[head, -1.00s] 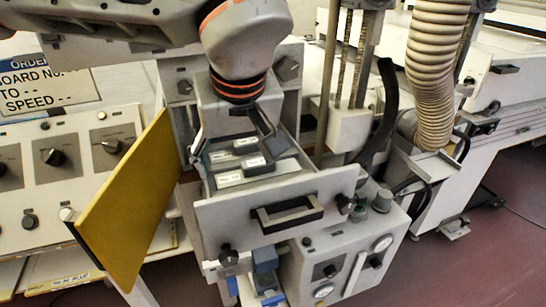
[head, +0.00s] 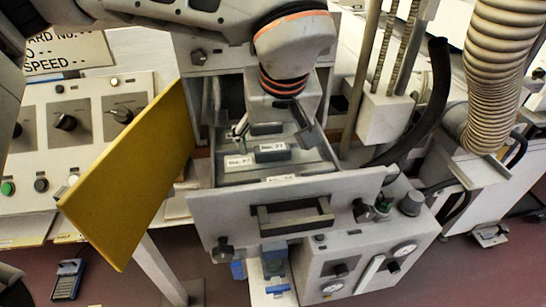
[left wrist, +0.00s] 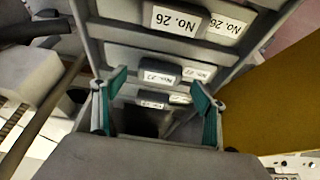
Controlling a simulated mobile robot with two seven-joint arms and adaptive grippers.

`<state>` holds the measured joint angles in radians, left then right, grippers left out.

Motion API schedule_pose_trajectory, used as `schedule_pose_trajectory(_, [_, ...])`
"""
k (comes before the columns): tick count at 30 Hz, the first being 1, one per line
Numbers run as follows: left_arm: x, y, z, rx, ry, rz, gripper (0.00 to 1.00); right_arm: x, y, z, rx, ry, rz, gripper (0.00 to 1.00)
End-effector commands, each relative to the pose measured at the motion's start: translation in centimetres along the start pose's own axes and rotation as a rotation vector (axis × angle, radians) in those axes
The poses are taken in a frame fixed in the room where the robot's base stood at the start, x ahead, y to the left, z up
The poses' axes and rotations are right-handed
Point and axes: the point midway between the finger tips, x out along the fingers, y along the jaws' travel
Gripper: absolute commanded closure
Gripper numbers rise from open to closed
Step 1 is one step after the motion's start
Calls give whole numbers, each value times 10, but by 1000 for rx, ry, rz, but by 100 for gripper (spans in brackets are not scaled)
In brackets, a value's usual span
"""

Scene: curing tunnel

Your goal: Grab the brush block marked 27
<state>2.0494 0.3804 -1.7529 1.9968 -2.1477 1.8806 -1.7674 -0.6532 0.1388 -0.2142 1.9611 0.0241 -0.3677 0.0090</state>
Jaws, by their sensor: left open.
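The dark grey brush block marked 27 (head: 273,155) lies in the middle row of the open drawer, its white label facing up. In the left wrist view a dark block (left wrist: 159,69) in the middle row has a label too blurred to read surely. My left gripper (head: 273,132) is open and empty above the drawer. In the left wrist view its green-padded fingers (left wrist: 159,88) stand wide apart, with the middle and far rows showing between and beyond them. Whether they touch a block I cannot tell. My right gripper is out of view.
The drawer's front panel with handle (head: 350,187) faces me. A block marked 26 (left wrist: 178,20) lies in the front row. Another block (head: 267,128) lies in the far row. A yellow panel (head: 130,175) stands at the left. A black hose (head: 428,100) curves at the right.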

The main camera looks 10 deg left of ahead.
Motion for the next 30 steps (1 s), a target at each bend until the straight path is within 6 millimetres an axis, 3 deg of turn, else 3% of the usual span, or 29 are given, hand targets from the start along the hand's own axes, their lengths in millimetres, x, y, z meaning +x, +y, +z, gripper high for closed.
schedule_pose_trajectory(5, [19, 0, 0, 0, -2, -1, 28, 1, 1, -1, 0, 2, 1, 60])
schedule_pose_trajectory(13, [21, 0, 0, 0, 0, 0, 28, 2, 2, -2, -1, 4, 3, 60])
schedule_pose_trajectory(18, [21, 0, 0, 0, 0, 0, 73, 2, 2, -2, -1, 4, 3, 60])
schedule_pose_trajectory(30, [18, 0, -2, -1, 1, 1, 73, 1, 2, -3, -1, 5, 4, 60])
